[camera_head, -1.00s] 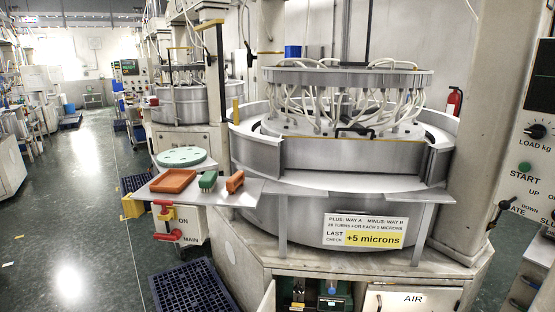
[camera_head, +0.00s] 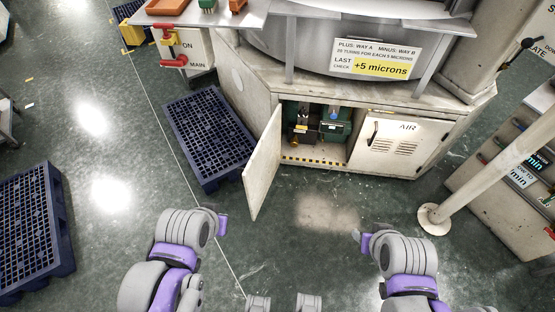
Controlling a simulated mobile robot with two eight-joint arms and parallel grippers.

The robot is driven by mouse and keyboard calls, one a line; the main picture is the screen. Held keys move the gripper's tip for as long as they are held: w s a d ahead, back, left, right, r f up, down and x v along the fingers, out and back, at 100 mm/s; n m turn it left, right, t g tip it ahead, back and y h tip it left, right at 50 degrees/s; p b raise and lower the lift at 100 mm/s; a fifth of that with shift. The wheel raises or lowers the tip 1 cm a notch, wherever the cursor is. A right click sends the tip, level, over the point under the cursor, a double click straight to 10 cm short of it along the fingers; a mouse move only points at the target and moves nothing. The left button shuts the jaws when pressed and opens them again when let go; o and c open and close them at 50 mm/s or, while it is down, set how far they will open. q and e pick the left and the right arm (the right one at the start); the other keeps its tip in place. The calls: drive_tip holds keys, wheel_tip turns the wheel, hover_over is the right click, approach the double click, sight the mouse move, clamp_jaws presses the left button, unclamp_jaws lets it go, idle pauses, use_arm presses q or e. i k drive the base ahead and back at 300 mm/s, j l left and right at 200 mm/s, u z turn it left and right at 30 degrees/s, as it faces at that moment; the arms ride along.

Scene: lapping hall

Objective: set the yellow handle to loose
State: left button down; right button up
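A yellow handle or knob (camera_head: 293,143) shows small and dark-edged low at the left inside the open cabinet under the lapping machine. The green and dark fittings (camera_head: 335,128) stand beside it. I cannot read any loose mark or setting. My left arm's purple end (camera_head: 222,224) and my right arm's purple end (camera_head: 366,242) are low in the picture, well short of the cabinet. No fingers can be made out, and neither end touches anything.
The cabinet door (camera_head: 264,160) stands open toward me, left of the opening. The AIR door (camera_head: 396,147) is shut. Dark blue pallets lie on the floor at left (camera_head: 208,135) and far left (camera_head: 30,225). A pale post (camera_head: 480,185) stands at right. Floor before the cabinet is clear.

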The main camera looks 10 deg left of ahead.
sight(299, 127)
drive_tip(key=i+j+z, duration=0.1)
drive_tip(key=j+z, duration=1.05)
drive_tip(key=j, duration=1.25)
drive_tip(key=k+j, duration=0.15)
drive_tip(key=j, duration=0.35)
drive_tip(key=u, duration=0.45)
drive_tip(key=i+l+u, duration=0.2)
drive_tip(key=l, duration=0.15)
drive_tip(key=l+u, duration=0.25)
drive_tip(key=i+l+u, duration=0.2)
drive_tip(key=l, duration=0.3)
drive_tip(key=i+l+u, duration=0.1)
drive_tip(key=l, duration=0.95)
drive_tip(key=i+l+u, duration=0.15)
drive_tip(key=l, duration=0.95)
